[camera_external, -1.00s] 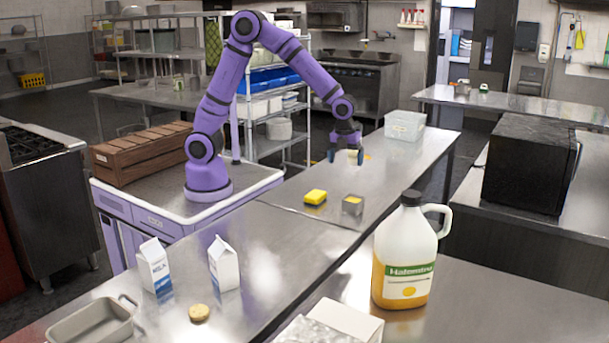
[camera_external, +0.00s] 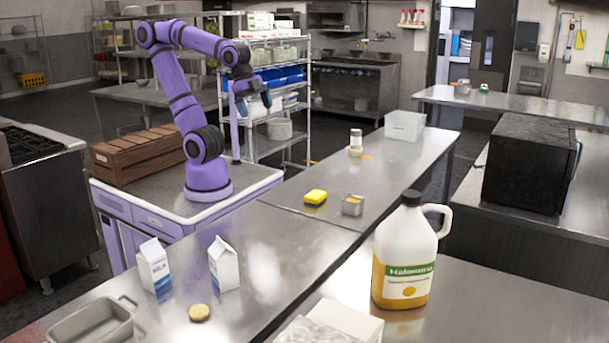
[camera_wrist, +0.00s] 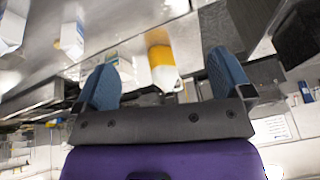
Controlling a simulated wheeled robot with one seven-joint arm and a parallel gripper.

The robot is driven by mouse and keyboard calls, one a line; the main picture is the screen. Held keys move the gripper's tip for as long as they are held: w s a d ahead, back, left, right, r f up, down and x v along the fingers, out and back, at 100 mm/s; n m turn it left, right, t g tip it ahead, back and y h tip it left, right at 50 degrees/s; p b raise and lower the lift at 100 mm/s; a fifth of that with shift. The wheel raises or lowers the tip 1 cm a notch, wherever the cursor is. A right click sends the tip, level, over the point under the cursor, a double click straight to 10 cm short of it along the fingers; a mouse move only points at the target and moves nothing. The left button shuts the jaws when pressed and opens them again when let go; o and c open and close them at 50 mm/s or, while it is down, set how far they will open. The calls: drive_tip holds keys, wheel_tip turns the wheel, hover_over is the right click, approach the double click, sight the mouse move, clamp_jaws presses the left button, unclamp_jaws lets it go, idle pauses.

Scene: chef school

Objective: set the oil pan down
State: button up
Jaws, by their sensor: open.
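My gripper (camera_external: 254,101) is open and empty, raised in the air in front of the wire shelf and left of the long steel counter. Its two blue fingers (camera_wrist: 162,62) show in the wrist view with nothing between them. A grey metal pan (camera_external: 93,322) with a loop handle sits at the lower left of the near counter. A small square metal container (camera_external: 352,205) stands on the long counter. I cannot tell which of these is the oil pan. Neither touches my gripper.
Two milk cartons (camera_external: 223,264), a round biscuit (camera_external: 199,313) and a big jug (camera_external: 405,255) are nearer. A wooden crate (camera_external: 140,156) is beside my arm.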

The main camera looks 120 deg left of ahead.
drive_tip(key=s+n, duration=0.1)
drive_tip(key=s, duration=0.1)
drive_tip(key=s+d+n, duration=0.1)
drive_tip(key=s, duration=0.2)
drive_tip(key=shift+d+f+t, duration=0.15)
drive_tip(key=shift+f+t, duration=0.05)
drive_tip(key=shift+t, duration=0.1)
